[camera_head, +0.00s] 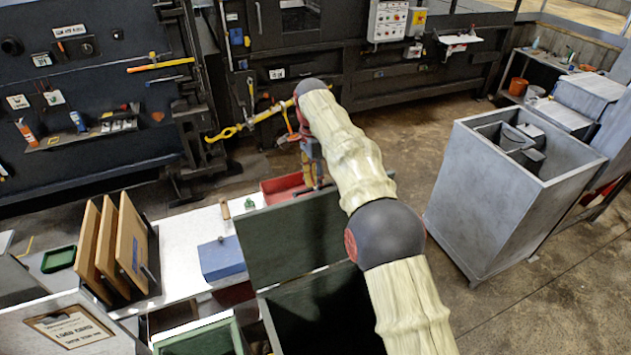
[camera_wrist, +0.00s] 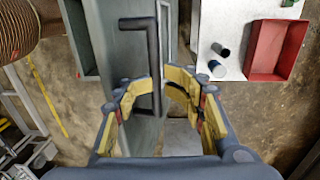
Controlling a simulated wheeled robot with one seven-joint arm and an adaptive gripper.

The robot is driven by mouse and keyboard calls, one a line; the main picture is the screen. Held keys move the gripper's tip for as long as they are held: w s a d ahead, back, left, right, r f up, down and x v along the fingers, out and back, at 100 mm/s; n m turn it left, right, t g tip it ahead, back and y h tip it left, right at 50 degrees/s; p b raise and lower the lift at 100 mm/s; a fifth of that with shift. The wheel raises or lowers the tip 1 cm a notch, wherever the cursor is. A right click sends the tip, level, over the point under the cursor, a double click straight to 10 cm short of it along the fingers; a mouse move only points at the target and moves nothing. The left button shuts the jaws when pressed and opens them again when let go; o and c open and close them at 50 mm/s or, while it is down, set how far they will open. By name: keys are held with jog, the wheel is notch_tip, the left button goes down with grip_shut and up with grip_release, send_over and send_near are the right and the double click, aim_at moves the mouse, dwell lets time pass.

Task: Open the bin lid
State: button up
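The bin lid is a dark green panel (camera_head: 295,238) in the head view. It stands tilted up at the far side of a dark open bin (camera_head: 325,315). In the wrist view the grey-green lid (camera_wrist: 115,40) carries a black bar handle (camera_wrist: 152,55). My gripper (camera_wrist: 157,92) has its yellow-padded fingers apart, one on each side of the handle's lower part, with gaps visible. Whether a finger touches the handle I cannot tell. In the head view my gripper (camera_head: 311,172) is just beyond the lid, partly hidden by my arm and the lid.
A white bench (camera_head: 190,240) at left holds a blue box (camera_head: 221,258) and upright wooden boards (camera_head: 105,250). A red tray (camera_head: 284,188) lies beyond the lid. A large grey metal bin (camera_head: 480,190) stands at right. Floor between is clear.

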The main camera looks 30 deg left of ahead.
jog(key=shift+s+f, duration=0.1)
jog(key=shift+f, duration=0.4)
notch_tip(320, 180, up, 8)
jog(key=shift+w+a+r, duration=0.2)
jog(key=shift+w, duration=0.05)
dwell(0.4)
jog(key=shift+c, duration=0.4)
